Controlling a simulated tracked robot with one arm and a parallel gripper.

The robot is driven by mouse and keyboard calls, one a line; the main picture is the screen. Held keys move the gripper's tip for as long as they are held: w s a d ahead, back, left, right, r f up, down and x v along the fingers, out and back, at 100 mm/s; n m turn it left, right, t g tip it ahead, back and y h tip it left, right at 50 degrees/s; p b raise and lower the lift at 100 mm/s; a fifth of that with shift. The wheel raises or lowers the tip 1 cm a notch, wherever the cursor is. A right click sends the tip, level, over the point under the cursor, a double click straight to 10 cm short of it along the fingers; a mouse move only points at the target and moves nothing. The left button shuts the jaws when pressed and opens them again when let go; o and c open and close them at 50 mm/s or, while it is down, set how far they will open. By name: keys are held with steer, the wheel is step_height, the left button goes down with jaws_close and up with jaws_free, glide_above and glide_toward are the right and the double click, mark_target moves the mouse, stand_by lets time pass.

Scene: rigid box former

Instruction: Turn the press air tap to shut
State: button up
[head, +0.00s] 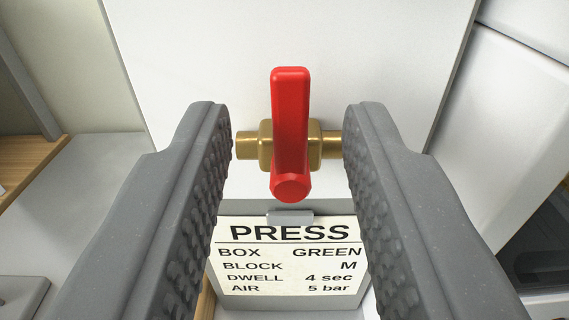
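The press air tap has a red lever handle (290,120) on a brass valve body (265,145). The brass pipe runs left to right in the picture. The red handle stands upright, across the pipe line, with its round pivot end at the bottom. My gripper (288,135) is open, with one grey textured finger on each side of the tap. The fingertips are near the two ends of the brass pipe, and the handle is between them with a gap on both sides. I cannot tell whether the fingers touch the pipe ends.
A white panel (200,50) stands behind the tap. Below the tap is a card (290,260) reading PRESS, box green, block M, dwell 4 sec, air 5 bar, held by a grey clip (290,217). A wooden surface (30,160) shows at left and a dark opening (550,235) at right.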

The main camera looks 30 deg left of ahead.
steer(key=shift+r, duration=0.1)
steer(key=shift+s+d+r, duration=0.1)
steer(key=shift+s+d, duration=0.2)
steer(key=shift+s, duration=0.2)
steer(key=v, duration=1.2)
steer(key=shift+s, duration=0.35)
steer(key=shift+d, duration=0.1)
steer(key=w+d+r+m+t+h, duration=0.1)
steer(key=d+r+m+h, duration=0.4)
steer(key=d+r, duration=1.55)
steer(key=s+d+r+m+h, duration=0.1)
steer(key=s+d+r+h, duration=0.3)
steer(key=s+d+r, duration=0.9)
step_height(320, 180, up, 3)
steer(key=shift+s+r+g+h, duration=0.2)
steer(key=shift+s+g+h, duration=0.15)
steer(key=shift+s, duration=0.9)
